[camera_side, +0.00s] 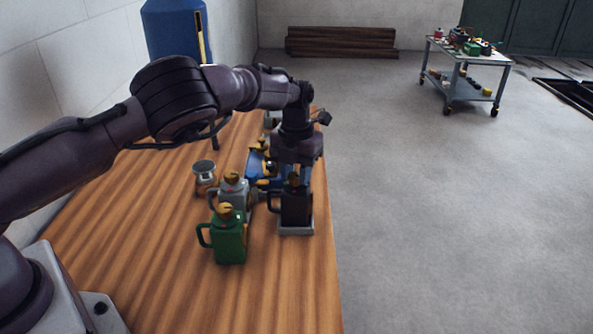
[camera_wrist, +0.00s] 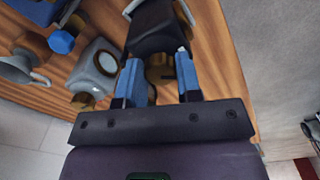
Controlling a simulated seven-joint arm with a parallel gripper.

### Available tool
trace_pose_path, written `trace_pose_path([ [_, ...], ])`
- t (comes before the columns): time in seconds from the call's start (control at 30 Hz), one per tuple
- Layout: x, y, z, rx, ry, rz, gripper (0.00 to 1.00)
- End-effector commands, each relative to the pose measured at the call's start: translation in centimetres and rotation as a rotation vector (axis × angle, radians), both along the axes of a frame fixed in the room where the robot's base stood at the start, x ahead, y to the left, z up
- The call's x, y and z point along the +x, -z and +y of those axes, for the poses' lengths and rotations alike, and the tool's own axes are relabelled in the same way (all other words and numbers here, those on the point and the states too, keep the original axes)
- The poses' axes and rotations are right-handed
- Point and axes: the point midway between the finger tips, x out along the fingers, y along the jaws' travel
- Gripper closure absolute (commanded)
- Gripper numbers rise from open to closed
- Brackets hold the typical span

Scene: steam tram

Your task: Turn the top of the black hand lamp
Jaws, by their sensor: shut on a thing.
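The black hand lamp (camera_side: 296,209) stands upright on a small grey base (camera_side: 296,231) near the right edge of the wooden table, with its handle on the left. My gripper (camera_side: 294,177) is above it, pointing down, with its fingers at the lamp's brass top. In the wrist view the black lamp body (camera_wrist: 155,30) lies beyond the fingers. The two blue fingers of my gripper (camera_wrist: 162,82) are shut on the brass top (camera_wrist: 160,73), one on each side. The fingers partly hide the top.
A grey lamp (camera_side: 233,192) and a green lamp (camera_side: 229,240) stand just left of the black one. A grey funnel-like cup (camera_side: 204,172) is further left. Blue and brass parts (camera_side: 260,166) lie behind. The front of the wooden table (camera_side: 290,290) is clear.

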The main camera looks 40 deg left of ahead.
Motion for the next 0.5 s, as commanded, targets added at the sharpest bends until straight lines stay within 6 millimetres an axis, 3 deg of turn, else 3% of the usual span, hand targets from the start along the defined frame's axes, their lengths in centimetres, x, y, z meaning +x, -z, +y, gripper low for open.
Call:
trace_pose_path([
  [0.5, 0.02, -0.08, 0.05, 0.000, -0.057, -0.001, 0.91],
])
